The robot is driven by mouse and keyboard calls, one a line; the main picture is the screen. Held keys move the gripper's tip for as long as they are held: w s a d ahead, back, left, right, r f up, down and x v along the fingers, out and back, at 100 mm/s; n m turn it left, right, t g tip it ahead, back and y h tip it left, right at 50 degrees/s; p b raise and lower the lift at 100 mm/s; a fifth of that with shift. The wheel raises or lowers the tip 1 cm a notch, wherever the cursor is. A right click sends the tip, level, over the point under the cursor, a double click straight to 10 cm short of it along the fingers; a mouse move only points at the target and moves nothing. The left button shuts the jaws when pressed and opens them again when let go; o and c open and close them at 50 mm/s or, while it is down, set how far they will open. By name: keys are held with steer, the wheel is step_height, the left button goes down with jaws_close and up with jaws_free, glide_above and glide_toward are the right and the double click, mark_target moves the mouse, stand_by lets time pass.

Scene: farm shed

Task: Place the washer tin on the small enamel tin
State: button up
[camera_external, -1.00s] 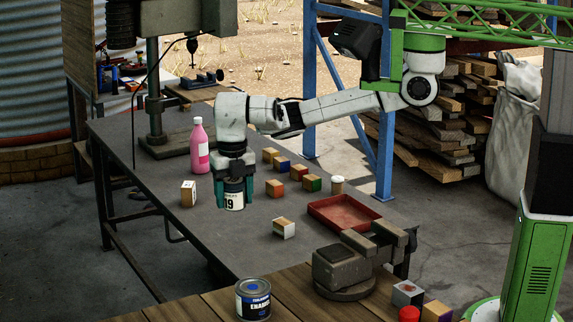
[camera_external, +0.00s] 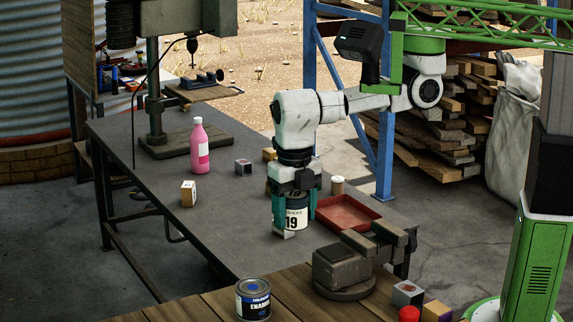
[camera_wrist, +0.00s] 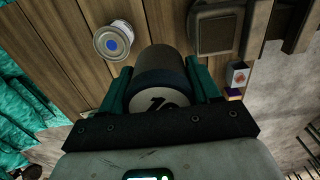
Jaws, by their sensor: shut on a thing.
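The washer tin (camera_external: 294,220) is a dark and white can with a "19" on its label. My gripper (camera_external: 296,208) is shut on it, a teal finger on either side, above the grey bench. The wrist view also shows the washer tin (camera_wrist: 162,68) between the fingers. The small enamel tin (camera_external: 253,303) is dark blue and white with a blue dot on its lid. It stands upright on the wooden planks, below and left of my gripper. In the wrist view the enamel tin (camera_wrist: 113,41) is ahead and left, apart from the held tin.
A vise (camera_external: 343,270) stands right of the enamel tin. A red tray (camera_external: 345,213) lies just right of my gripper. A pink bottle (camera_external: 199,147), a block (camera_external: 188,194) and a grey cube (camera_external: 243,167) stand farther left. Several blocks are partly hidden behind my gripper.

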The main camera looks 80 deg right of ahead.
steer(key=w+a+f, duration=0.2)
steer(key=w+a, duration=0.2)
steer(key=p, duration=0.1)
glide_above(253, 286)
step_height(253, 286, down, 6)
steer(key=shift+w+a+f, duration=0.1)
steer(key=shift+f, duration=1.45)
steer(key=shift+p, duration=0.3)
steer(key=o, duration=1.1)
steer(key=shift+f, duration=0.1)
step_height(253, 286, up, 12)
steer(key=p, duration=1)
steer(key=shift+p, duration=0.35)
